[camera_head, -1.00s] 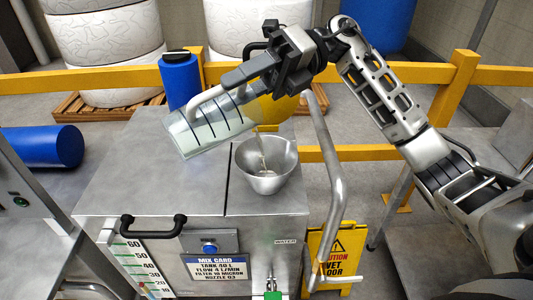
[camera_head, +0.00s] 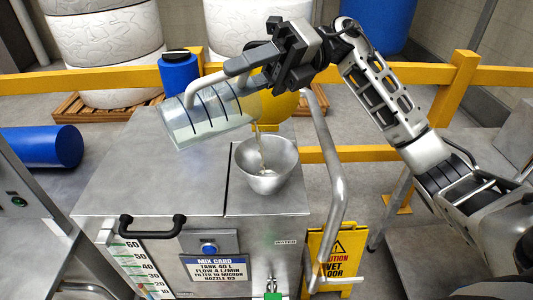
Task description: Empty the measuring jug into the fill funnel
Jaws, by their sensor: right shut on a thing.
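The clear measuring jug (camera_head: 205,115) with dark graduation lines is tipped on its side above the tank. My right gripper (camera_head: 262,62) is shut on the jug's handle (camera_head: 205,86) and holds it in the air. The jug's mouth points right, and a thin pale stream (camera_head: 260,145) falls from it into the fill funnel (camera_head: 266,166). Some liquid still shows along the jug's lower wall. The metal funnel stands on the right part of the tank top, with a little liquid visible inside. My left gripper is not in view.
The steel tank (camera_head: 150,165) carries a black handle, a mix card and a level scale. A blue bottle (camera_head: 179,75) stands behind it. A bent metal pipe (camera_head: 332,180) rises right of the funnel, near a yellow wet floor sign (camera_head: 333,255). Yellow rails (camera_head: 400,75) run behind.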

